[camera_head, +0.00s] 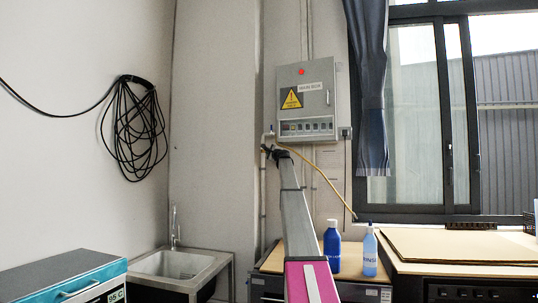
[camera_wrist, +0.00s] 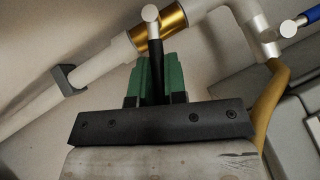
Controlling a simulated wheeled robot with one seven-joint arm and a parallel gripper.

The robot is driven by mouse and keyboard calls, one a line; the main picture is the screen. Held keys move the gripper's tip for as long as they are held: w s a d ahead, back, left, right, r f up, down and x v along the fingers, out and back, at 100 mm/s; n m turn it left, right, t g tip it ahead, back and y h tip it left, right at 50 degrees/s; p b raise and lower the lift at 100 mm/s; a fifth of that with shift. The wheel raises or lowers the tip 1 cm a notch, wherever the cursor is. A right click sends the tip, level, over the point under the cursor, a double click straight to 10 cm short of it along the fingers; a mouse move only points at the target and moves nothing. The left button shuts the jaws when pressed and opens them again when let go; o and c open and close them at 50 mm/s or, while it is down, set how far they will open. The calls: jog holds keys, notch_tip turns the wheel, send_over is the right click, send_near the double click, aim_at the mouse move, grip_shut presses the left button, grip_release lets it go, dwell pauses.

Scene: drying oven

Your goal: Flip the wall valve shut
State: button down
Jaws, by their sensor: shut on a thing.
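The wall valve shows in the wrist view as a brass body (camera_wrist: 172,22) set in a pale pipe. Its black lever (camera_wrist: 155,55) has a silver round cap at the pivot and stands at an angle across the pipe. My gripper (camera_wrist: 157,75) has green fingers, one on each side of the lever, and is shut on it. The lever's far end is hidden between the fingers. In the head view my gripper (camera_head: 269,150) is at the wall below and left of the grey box, small and partly hidden by my arm. The valve is too small to make out there.
A second lever, blue (camera_wrist: 304,22), sits right of the valve. A yellow hose (camera_wrist: 268,98) hangs from the pipe. The grey main box (camera_head: 320,85) is close above right. A sink (camera_head: 180,268), bottles (camera_head: 332,245) and a bench with a board (camera_head: 455,245) stand below.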

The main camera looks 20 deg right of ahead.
jog(key=shift+d+r+n+g, duration=0.1)
jog(key=shift+r+n+g, duration=0.15)
jog(key=shift+n+g, duration=0.25)
dwell(0.3)
jog(key=c, duration=1.2)
grip_release()
jog(key=shift+o, duration=0.2)
jog(key=shift+s, duration=0.15)
jog(key=v, duration=1)
jog(key=shift+s, duration=0.3)
jog(key=shift+d, duration=0.1)
jog(key=shift+c, duration=0.3)
